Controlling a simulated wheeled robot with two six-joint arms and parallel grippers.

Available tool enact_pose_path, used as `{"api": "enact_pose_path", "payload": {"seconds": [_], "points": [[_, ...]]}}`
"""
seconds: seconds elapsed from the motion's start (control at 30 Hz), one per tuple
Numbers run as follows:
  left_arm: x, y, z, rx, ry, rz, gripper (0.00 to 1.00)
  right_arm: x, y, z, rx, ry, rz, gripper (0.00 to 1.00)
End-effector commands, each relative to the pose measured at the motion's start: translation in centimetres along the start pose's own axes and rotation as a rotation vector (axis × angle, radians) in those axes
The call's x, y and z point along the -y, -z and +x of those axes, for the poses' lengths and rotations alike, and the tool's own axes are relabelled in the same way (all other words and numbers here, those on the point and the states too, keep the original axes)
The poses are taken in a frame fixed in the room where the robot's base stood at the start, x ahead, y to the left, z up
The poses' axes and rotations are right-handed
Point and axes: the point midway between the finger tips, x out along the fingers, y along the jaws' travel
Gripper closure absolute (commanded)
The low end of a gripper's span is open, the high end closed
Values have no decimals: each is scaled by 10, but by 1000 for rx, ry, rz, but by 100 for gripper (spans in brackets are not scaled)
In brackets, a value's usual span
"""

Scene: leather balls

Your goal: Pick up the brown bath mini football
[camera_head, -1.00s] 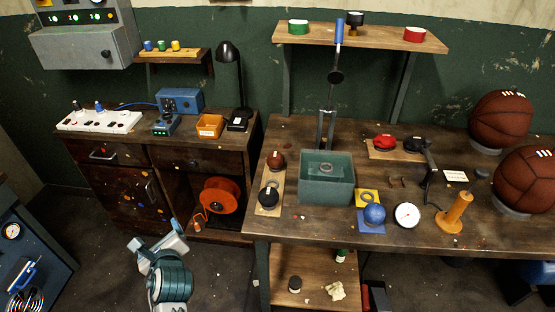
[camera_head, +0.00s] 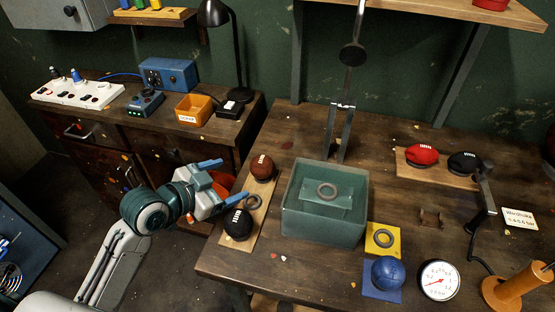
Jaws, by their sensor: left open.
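A small brown football (camera_head: 262,168) with pale lacing sits at the far end of a narrow wooden board (camera_head: 236,248) on the workbench, left of the green-grey water bath (camera_head: 322,228). A small black ball (camera_head: 238,224) sits nearer on the same board, with a grey ring (camera_head: 253,202) between the two. My left gripper (camera_head: 233,179) is open and empty, its two blue fingers pointing right toward the brown football. The fingers look apart from the ball, just left of it. My right gripper is out of view.
A red ball (camera_head: 422,155) and another black ball (camera_head: 464,163) lie on a board at the right. A blue ball (camera_head: 388,273), a gauge (camera_head: 439,281) and an orange-handled tool (camera_head: 517,287) stand near the front. A metal stand (camera_head: 341,130) rises behind the bath.

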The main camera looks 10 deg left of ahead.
Motion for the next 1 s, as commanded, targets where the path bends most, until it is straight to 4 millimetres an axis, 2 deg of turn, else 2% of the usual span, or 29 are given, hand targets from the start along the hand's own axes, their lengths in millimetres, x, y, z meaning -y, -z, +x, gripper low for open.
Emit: {"api": "enact_pose_path", "payload": {"seconds": [0.17, 0.27, 0.6, 0.87, 1.0], "points": [[-5, 2, 0, -11, -33, -62, 18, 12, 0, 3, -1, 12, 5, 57], [-5, 3, 6, -13, -33, -69, 18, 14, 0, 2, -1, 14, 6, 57], [-6, 4, 45, -12, -33, -66, 18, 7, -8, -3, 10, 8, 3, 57], [-7, 4, 59, -12, -34, -65, 18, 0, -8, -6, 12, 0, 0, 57], [-6, 7, 76, -12, -34, -67, 18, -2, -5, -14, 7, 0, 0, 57]]}}
